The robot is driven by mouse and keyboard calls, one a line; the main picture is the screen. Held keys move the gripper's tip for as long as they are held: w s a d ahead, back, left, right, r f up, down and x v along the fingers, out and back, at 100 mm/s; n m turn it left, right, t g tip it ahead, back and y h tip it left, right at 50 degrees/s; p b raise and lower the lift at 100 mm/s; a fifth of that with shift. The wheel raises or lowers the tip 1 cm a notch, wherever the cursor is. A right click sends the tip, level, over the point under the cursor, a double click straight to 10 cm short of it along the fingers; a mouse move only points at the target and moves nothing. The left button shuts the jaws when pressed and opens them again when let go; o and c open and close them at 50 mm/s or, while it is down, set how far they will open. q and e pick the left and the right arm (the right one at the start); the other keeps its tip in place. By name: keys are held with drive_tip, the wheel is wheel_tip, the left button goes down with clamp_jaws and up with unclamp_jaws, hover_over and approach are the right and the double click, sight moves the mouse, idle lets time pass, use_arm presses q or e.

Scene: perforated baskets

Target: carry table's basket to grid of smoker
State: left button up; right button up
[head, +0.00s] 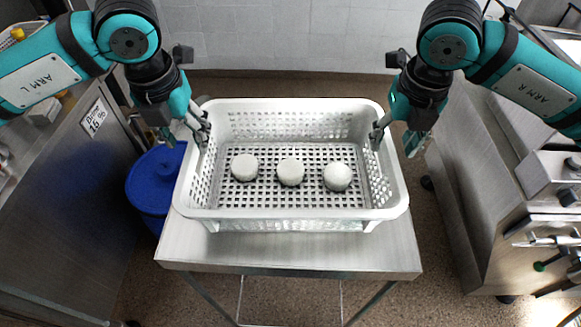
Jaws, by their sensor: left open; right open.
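A white perforated basket (290,213) stands on a small steel table (290,256) in the middle of the head view. Three round white pieces lie in a row on its floor: a left one (244,167), a middle one (290,171) and a right one (337,176). My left gripper (201,134) is open at the basket's left rim. My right gripper (377,137) is open at the basket's right rim. I cannot tell whether the fingers touch the rims. I cannot make out a smoker grid for certain.
A blue bin (152,190) stands on the floor left of the table. A steel cabinet with a label (94,117) is at the left. A steel unit with handles and valves (540,236) stands at the right. A tiled wall (290,40) is behind. Floor shows between table and right unit.

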sight(190, 148)
use_arm(q)
drive_tip(key=shift+w+f, duration=0.15)
drive_tip(key=shift+f, duration=0.9)
drive_tip(key=shift+w+f, duration=0.15)
drive_tip(key=shift+f, duration=0.9)
use_arm(e)
drive_tip(key=shift+w+f, duration=0.15)
drive_tip(key=shift+f, duration=0.95)
drive_tip(key=shift+w+f, duration=0.15)
drive_tip(key=shift+f, duration=0.9)
use_arm(q)
drive_tip(key=c, duration=0.9)
use_arm(e)
drive_tip(key=c, duration=0.9)
use_arm(q)
clamp_jaws()
use_arm(e)
clamp_jaws()
use_arm(q)
drive_tip(key=shift+a, duration=0.1)
use_arm(e)
drive_tip(key=shift+d+r, duration=0.1)
